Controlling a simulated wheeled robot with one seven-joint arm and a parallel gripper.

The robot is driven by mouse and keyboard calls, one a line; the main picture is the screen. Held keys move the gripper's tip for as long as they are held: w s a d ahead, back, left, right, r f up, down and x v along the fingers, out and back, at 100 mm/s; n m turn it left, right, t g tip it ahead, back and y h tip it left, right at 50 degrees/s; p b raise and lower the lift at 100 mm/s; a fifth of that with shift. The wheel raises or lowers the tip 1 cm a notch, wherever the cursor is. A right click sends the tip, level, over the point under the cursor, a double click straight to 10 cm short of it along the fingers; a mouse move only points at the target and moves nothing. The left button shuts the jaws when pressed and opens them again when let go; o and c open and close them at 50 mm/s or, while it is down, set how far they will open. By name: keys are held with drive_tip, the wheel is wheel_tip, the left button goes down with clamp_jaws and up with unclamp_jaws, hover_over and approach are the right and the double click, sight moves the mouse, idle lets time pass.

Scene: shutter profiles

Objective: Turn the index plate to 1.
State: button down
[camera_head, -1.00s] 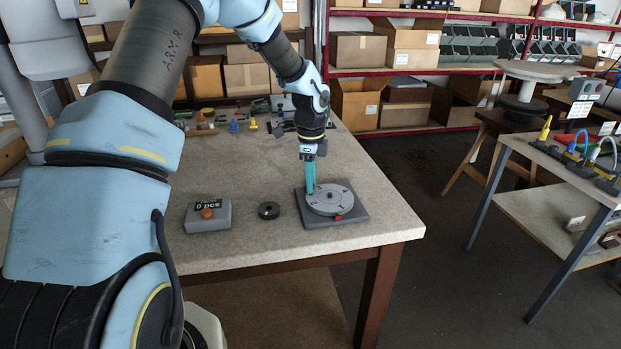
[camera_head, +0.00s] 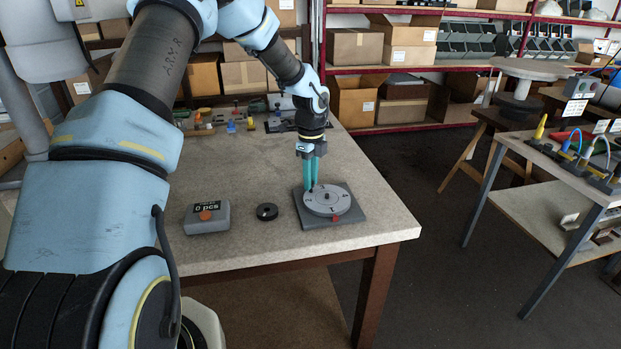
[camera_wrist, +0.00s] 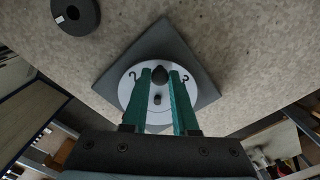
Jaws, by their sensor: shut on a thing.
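The index plate (camera_head: 340,205) is a round light-grey disc with dark digits, on a dark square base (camera_head: 354,216) near the table's front right corner. A red marker (camera_head: 335,218) sits at its front edge. A digit that looks like 1 is close to this marker; the digits are small. My gripper (camera_head: 311,186) points down at the disc's far left part. In the wrist view its teal fingers (camera_wrist: 164,76) are shut on a dark upright peg (camera_wrist: 160,74) near the disc's rim. A smaller dark knob (camera_wrist: 158,99) stands at the centre. Digits show either side of the fingers.
A black ring (camera_head: 267,212) lies left of the base, and a grey box with an orange button and a "0 pcs" display (camera_head: 207,217) lies farther left. Small coloured parts stand at the table's back. The table (camera_head: 250,170) between is clear.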

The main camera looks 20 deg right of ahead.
drive_tip(key=shift+d, duration=0.1)
drive_tip(key=c, duration=0.7)
unclamp_jaws()
wheel_tip(320, 180, up, 11)
drive_tip(key=b, duration=0.3)
drive_tip(key=shift+f, duration=0.1)
drive_tip(key=s+a+n, duration=0.5)
drive_tip(key=a+n, duration=0.4)
drive_tip(key=a, duration=0.1)
drive_tip(key=s+a+f+n+t, duration=0.1)
drive_tip(key=s+a+n, duration=0.5)
drive_tip(key=a+n, duration=0.3)
drive_tip(key=s+a+n, duration=0.5)
drive_tip(key=a+n, duration=0.4)
drive_tip(key=a, duration=0.2)
drive_tip(key=shift+s+a+f+t, duration=0.2)
drive_tip(key=shift+a+f+t, duration=0.1)
drive_tip(key=shift+a, duration=0.1)
